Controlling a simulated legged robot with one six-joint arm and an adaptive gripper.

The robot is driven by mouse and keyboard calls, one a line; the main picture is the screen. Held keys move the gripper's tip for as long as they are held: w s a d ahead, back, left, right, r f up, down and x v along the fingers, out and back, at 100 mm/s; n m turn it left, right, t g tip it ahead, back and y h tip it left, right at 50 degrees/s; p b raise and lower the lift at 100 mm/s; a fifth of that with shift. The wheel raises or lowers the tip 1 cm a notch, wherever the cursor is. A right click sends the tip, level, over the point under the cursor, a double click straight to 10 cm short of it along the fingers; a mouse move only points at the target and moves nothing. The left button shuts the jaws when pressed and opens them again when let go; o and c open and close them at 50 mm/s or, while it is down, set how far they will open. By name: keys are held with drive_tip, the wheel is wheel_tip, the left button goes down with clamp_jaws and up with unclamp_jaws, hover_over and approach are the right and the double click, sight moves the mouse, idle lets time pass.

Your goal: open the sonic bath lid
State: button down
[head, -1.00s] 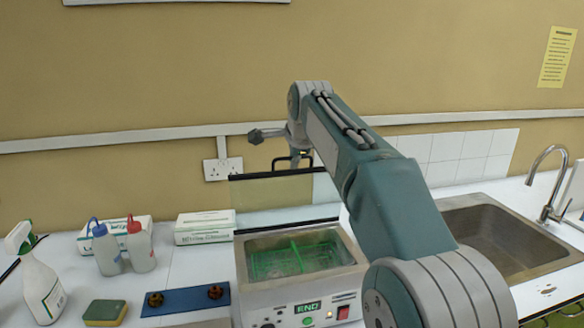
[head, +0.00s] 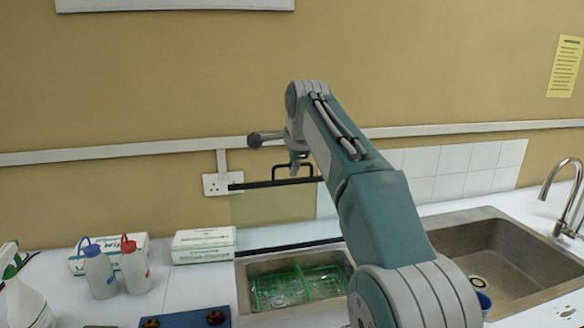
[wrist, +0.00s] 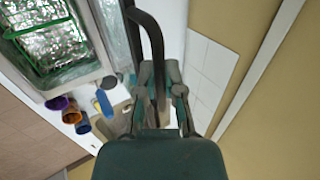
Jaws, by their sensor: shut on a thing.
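The sonic bath (head: 242,297) sits on the counter below my arm, its green-framed basket (head: 290,288) exposed. Its clear lid (head: 270,208) stands raised, roughly upright at the bath's back, with a black bar along its top edge. The black lid handle (head: 294,166) sticks up from that bar. My gripper (head: 299,168) is at the handle and partly hidden behind my arm in the head view. In the wrist view, the black handle (wrist: 152,35) runs down between the fingers of my gripper (wrist: 162,75), which is shut on it.
Wash bottles (head: 132,268) and white boxes (head: 204,245) stand left of the bath. A sink (head: 500,262) with a tap (head: 562,195) is at the right. The wall with a socket (head: 222,184) is close behind the lid.

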drive_tip(key=shift+r, duration=0.15)
drive_tip(key=c, duration=0.7)
unclamp_jaws()
drive_tip(key=shift+d, duration=0.1)
drive_tip(key=shift+c, duration=0.2)
drive_tip(key=v, duration=1.1)
drive_tip(key=shift+s+r, duration=0.25)
drive_tip(key=shift+r, duration=0.05)
